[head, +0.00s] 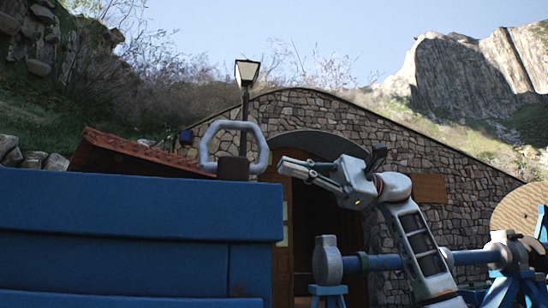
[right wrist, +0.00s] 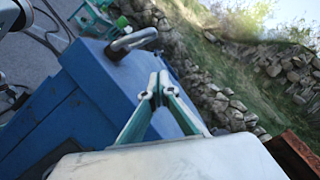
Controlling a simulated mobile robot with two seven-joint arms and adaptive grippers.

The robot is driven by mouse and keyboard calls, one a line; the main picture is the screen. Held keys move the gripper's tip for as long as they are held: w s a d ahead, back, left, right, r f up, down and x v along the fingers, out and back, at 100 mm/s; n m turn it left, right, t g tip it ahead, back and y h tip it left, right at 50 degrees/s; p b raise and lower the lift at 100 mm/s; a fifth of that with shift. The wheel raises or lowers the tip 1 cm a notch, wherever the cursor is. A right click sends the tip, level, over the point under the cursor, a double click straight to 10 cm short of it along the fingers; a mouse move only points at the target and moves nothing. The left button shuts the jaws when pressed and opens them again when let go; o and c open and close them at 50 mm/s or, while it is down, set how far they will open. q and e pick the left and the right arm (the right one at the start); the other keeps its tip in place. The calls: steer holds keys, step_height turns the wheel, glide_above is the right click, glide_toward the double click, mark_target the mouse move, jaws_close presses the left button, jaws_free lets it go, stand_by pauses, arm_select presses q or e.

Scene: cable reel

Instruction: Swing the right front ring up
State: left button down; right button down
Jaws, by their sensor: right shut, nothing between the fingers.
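A grey ring (head: 253,131) stands upright above the right end of the blue box (head: 140,210), at a rusty brown bracket (head: 233,168). My right gripper (head: 285,165) is just to the right of the ring in the head view, with its fingers shut and pointing left. I cannot tell whether it touches the ring. In the right wrist view the green-sided fingers (right wrist: 160,84) are shut and empty above the blue box (right wrist: 85,100). A grey ring (right wrist: 132,41) sits at the box's edge beyond them; I cannot tell which ring it is. My left gripper is out of view.
A blue stand with a horizontal bar (head: 375,262) is at the lower right, near my right forearm, with a wooden reel disc (head: 517,208) beside it. A stone building (head: 440,168) and a lamp post (head: 246,75) are behind. Space above the box is open.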

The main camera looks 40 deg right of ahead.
steer(key=x, duration=0.8)
steer(key=shift+a, duration=0.25)
steer(key=shift+s+a+r, duration=0.35)
steer(key=shift+s+a, duration=0.05)
steer(key=shift+s, duration=0.15)
steer(key=shift+s+a+r, duration=0.3)
steer(key=shift+s+a, duration=0.1)
steer(key=shift+s, duration=0.2)
steer(key=shift+s+a+r, duration=0.1)
steer(key=shift+s+r, duration=0.05)
steer(key=shift+s, duration=0.15)
steer(key=shift+a, duration=0.15)
steer(key=shift+s, duration=0.1)
